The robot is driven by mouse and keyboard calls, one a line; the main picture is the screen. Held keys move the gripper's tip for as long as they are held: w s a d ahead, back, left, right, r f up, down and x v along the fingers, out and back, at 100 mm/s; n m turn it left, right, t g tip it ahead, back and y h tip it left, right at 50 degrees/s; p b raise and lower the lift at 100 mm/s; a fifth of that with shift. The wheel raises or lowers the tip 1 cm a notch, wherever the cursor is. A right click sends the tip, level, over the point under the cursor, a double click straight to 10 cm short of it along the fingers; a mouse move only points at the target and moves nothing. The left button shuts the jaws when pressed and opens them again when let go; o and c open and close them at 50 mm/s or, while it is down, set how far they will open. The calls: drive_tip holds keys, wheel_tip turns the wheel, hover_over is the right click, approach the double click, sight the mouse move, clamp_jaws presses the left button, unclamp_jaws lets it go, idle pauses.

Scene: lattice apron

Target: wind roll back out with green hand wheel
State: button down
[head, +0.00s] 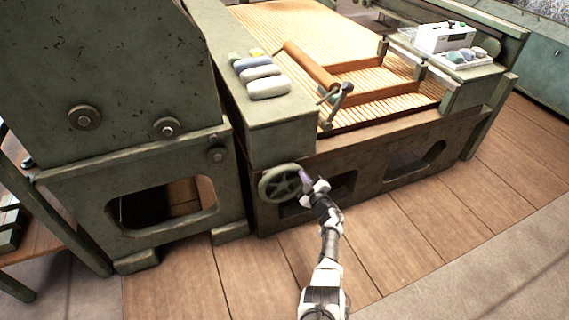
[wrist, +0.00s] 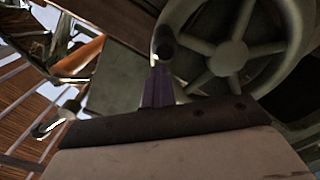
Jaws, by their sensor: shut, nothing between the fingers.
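The green hand wheel (head: 284,183) is a spoked wheel on the front of the green machine, low at its left corner. It also shows large in the wrist view (wrist: 229,58), with a dark round handle knob (wrist: 163,45) at its left rim. My gripper (head: 307,177) is at the wheel's right edge in the head view. In the wrist view its purple fingertips (wrist: 158,88) are shut together with nothing between them, just below the knob. I cannot tell whether they touch it. The orange-brown roll (head: 311,66) lies across the slatted bed of the machine.
Grey and coloured bundles (head: 262,80) lie on the green side top. A white box (head: 444,37) and a tray of stones (head: 469,56) stand at the right. A metal crank bracket (head: 336,104) stands at the bed's near edge. The plank floor (head: 420,225) in front is clear.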

sight(293, 168)
drive_tip(key=shift+f, duration=0.2)
drive_tip(key=a+r+p, duration=0.2)
drive_tip(key=p, duration=0.1)
drive_tip(key=shift+s+r, duration=0.3)
drive_tip(key=shift+s, duration=0.05)
drive_tip(key=shift+s+a+r+p, duration=0.1)
drive_tip(key=shift+a+r+p, duration=0.05)
drive_tip(key=shift+a+p, duration=0.3)
drive_tip(key=shift+f, duration=0.2)
drive_tip(key=c, duration=1.3)
unclamp_jaws()
